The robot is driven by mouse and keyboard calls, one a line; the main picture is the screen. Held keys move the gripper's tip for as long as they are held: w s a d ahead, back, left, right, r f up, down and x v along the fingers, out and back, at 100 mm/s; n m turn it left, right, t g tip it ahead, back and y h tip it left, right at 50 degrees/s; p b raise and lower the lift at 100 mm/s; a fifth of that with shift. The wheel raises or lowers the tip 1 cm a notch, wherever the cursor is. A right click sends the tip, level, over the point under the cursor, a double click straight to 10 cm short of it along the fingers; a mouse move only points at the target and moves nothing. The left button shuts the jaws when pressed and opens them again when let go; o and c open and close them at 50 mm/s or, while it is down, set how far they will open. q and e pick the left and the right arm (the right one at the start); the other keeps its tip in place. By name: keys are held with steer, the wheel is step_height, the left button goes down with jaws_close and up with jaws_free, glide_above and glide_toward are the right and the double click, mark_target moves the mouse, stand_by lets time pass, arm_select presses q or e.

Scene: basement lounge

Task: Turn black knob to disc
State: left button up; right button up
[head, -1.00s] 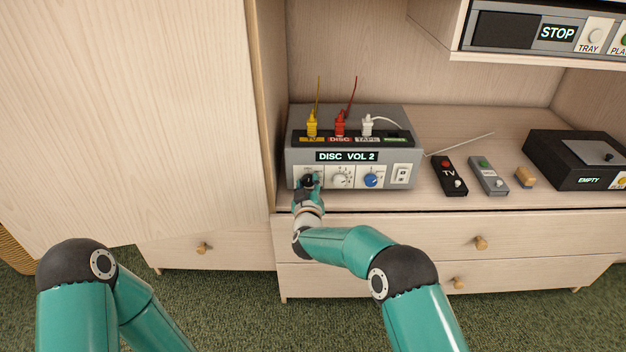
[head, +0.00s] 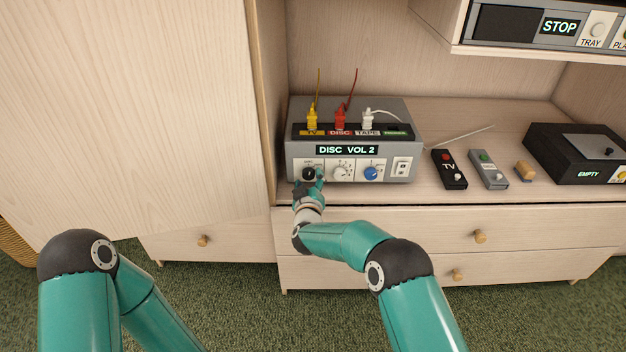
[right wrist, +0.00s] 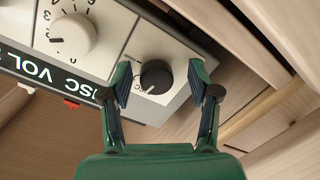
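The grey amplifier box (head: 405,140) stands on the cabinet top, and its display (head: 347,150) reads "DISC VOL 2". The black knob (head: 308,174) is at the left of its front panel. In the right wrist view the black knob (right wrist: 156,77) shows a white pointer line on its face. My right gripper (right wrist: 160,82) is open, with its two fingers on either side of the knob and gaps visible between them and it. In the head view my right gripper (head: 309,186) is just below and in front of the knob. My left gripper is out of view.
A white knob (head: 341,173), a blue knob (head: 371,174) and a switch (head: 401,166) sit right of the black knob. Yellow, red and white plugs stand on top. Two remotes (head: 449,169) and a black box (head: 578,153) lie to the right. A tall cabinet panel (head: 130,110) is close on the left.

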steer(key=shift+a+r, duration=0.1)
steer(key=shift+r, duration=0.2)
steer(key=shift+r, duration=0.1)
steer(key=shift+s, duration=0.25)
steer(key=s+r, duration=0.1)
steer(key=s, duration=1)
steer(key=shift+s, duration=0.25)
